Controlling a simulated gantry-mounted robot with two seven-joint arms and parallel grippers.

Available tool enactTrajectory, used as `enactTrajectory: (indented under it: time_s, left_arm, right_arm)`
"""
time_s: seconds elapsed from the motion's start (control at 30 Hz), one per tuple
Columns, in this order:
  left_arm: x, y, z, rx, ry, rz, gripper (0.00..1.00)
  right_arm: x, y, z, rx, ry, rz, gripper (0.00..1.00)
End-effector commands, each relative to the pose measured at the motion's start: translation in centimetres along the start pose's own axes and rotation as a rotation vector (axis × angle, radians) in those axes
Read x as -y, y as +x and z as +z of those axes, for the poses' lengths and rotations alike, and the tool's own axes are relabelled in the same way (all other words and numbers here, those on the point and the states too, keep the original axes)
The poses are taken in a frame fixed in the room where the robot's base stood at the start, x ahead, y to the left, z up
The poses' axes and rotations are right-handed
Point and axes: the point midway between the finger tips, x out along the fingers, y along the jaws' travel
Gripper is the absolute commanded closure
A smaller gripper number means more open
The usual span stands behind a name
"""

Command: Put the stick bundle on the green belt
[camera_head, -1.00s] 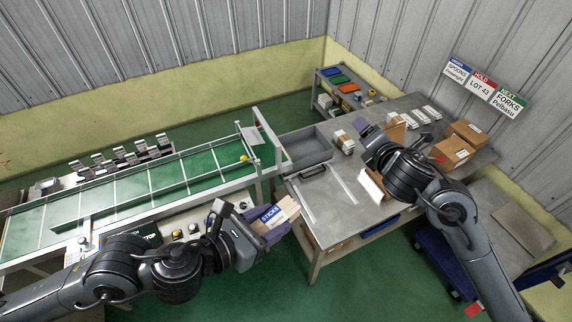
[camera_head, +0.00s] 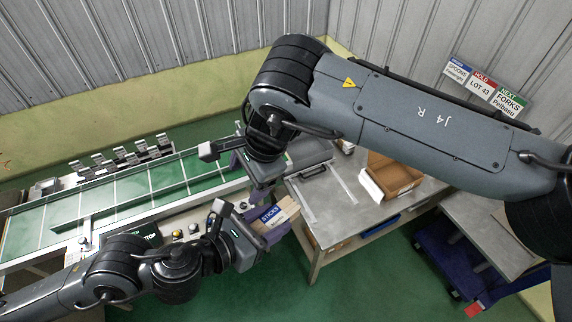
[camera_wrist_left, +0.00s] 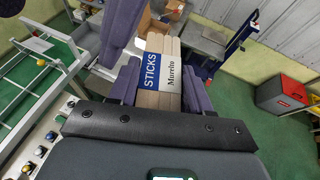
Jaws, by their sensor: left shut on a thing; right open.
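The stick bundle (camera_head: 286,208), pale wood with a blue and white "STICKS" wrapper, is in my left gripper (camera_head: 268,226). In the left wrist view the bundle (camera_wrist_left: 158,72) lies between the purple fingers of my left gripper (camera_wrist_left: 160,88), label facing up. It is held in the air, off the belt's near right corner. The green belt (camera_head: 115,193) runs along the left. My right gripper (camera_head: 238,161) is open over the belt's right end, above and left of the bundle; its fingers are partly hidden by its own body. No contact between it and the bundle shows.
White rails edge the belt, with control knobs (camera_head: 180,234) in front. My right arm covers the table's far part. Green floor lies between the belt stand and table.

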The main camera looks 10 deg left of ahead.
Motion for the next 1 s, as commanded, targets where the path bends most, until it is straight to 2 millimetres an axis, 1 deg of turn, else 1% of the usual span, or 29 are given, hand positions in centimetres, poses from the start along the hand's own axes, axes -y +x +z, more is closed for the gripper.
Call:
enactTrajectory:
  time_s: [0.03, 0.1, 0.3, 0.4, 0.5, 0.57, 0.67, 0.77, 1.0]
  left_arm:
    - [0.0, 0.0, 0.0, 0.001, 0.0, 0.0, 0.83]
    - [0.0, 0.0, 0.0, 0.001, 0.0, 0.0, 0.83]
    - [0.0, 0.0, 0.0, 0.001, 0.0, 0.0, 0.83]
    - [0.0, 0.0, 0.0, 0.001, 0.0, 0.0, 0.83]
    - [0.0, 0.0, 0.0, 0.001, 0.0, 0.0, 0.83]
    - [0.0, 0.0, 0.0, 0.001, 0.0, 0.0, 0.83]
    - [0.0, 0.0, 0.0, 0.001, 0.0, 0.0, 0.83]
    - [0.0, 0.0, 0.0, 0.001, 0.0, 0.0, 0.83]
    - [0.0, 0.0, 0.0, 0.001, 0.0, 0.0, 0.83]
  right_arm:
    - [-0.5, -1.1, -0.5, -0.047, -0.048, 0.051, 0.26]
    - [-1.5, -2.3, -1.2, -0.092, -0.096, 0.124, 0.26]
    - [-3.3, -5.9, -2.7, -0.168, -0.158, 0.259, 0.26]
    - [-3.7, -7.2, -3.0, -0.185, -0.167, 0.291, 0.26]
    - [-4.0, -7.7, -3.2, -0.193, -0.17, 0.31, 0.26]
    - [-4.2, -7.7, -3.3, -0.195, -0.172, 0.317, 0.26]
    - [-4.5, -7.0, -3.5, -0.194, -0.171, 0.323, 0.26]
    - [-4.9, -5.8, -3.8, -0.193, -0.173, 0.323, 0.26]
    - [-6.1, -2.1, -4.6, -0.192, -0.172, 0.322, 0.26]
